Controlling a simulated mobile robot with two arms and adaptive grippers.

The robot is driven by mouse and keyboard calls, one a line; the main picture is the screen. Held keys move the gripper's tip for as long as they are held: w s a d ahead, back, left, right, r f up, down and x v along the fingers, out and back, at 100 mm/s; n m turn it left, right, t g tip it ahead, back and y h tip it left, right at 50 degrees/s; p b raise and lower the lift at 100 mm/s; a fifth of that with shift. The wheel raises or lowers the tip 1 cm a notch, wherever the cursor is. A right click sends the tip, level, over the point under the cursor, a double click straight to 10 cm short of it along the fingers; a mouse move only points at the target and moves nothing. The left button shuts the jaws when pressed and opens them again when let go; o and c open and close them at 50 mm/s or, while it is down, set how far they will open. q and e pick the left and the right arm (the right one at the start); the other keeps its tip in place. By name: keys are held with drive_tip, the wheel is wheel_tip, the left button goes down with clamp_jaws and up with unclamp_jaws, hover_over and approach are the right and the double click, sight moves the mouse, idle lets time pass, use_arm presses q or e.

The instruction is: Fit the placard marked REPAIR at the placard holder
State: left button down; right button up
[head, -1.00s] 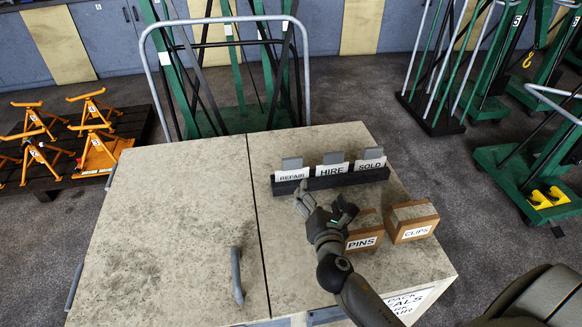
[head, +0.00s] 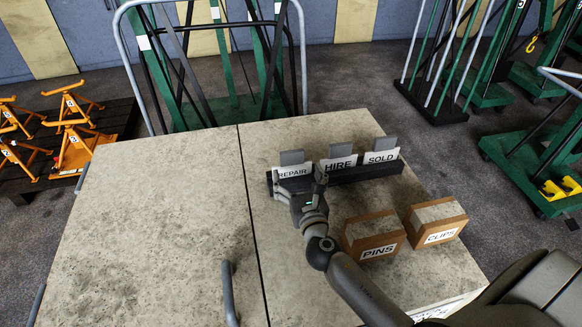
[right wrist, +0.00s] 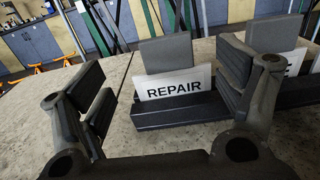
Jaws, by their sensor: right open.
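The REPAIR placard (head: 294,172) is white with black letters and a grey tab. It stands upright in the left end of a black rack (head: 352,175) on the cabinet top, left of the HIRE placard. My right gripper (head: 300,188) is low in front of it, open and empty. In the right wrist view, its spread fingers (right wrist: 166,78) frame the REPAIR placard (right wrist: 172,84), which is ahead of them; I see no contact. I cannot pick out a separate placard holder for certain. My left gripper is out of view.
The HIRE placard (head: 338,164) and SOLD placard (head: 381,157) stand in the same rack. A PINS box (head: 373,235) and a CLIPS box (head: 436,221) sit right of my right forearm. The left cabinet top (head: 150,220) is clear. A tubular rail (head: 300,60) stands behind.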

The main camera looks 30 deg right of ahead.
sight(293, 154)
drive_tip(key=x, duration=0.3)
drive_tip(key=shift+w+d+r, duration=0.1)
drive_tip(key=shift+w+r, duration=0.1)
drive_tip(key=shift+w, duration=0.1)
drive_tip(key=x, duration=0.5)
drive_tip(key=shift+w+d, duration=0.3)
drive_tip(key=shift+d, duration=0.1)
drive_tip(key=c, duration=1.2)
